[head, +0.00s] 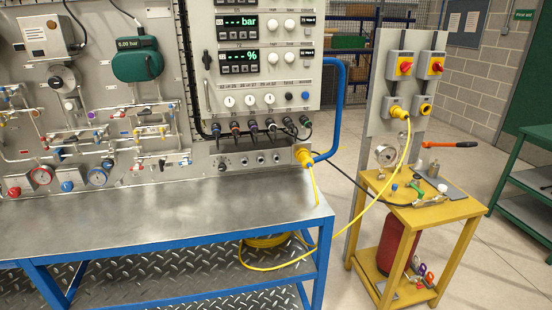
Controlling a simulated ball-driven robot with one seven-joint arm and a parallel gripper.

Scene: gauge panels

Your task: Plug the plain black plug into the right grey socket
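A row of cable plugs with dark bodies hangs under the control panel in the head view. On the grey post stand two grey socket boxes below red-and-yellow switches. The right grey socket (425,106) shows a yellow ring with a dark centre and no plug in it. The left grey socket (391,105) has a yellow plug (402,113) in it, with a yellow cable hanging down. My gripper is not in view.
A steel bench (150,210) with blue legs stands in front. A yellow table (440,212) holds a gauge (386,155), fittings and an orange-handled tool. The yellow cable and a black cable cross the gap between bench and table. A red cylinder (400,240) stands below.

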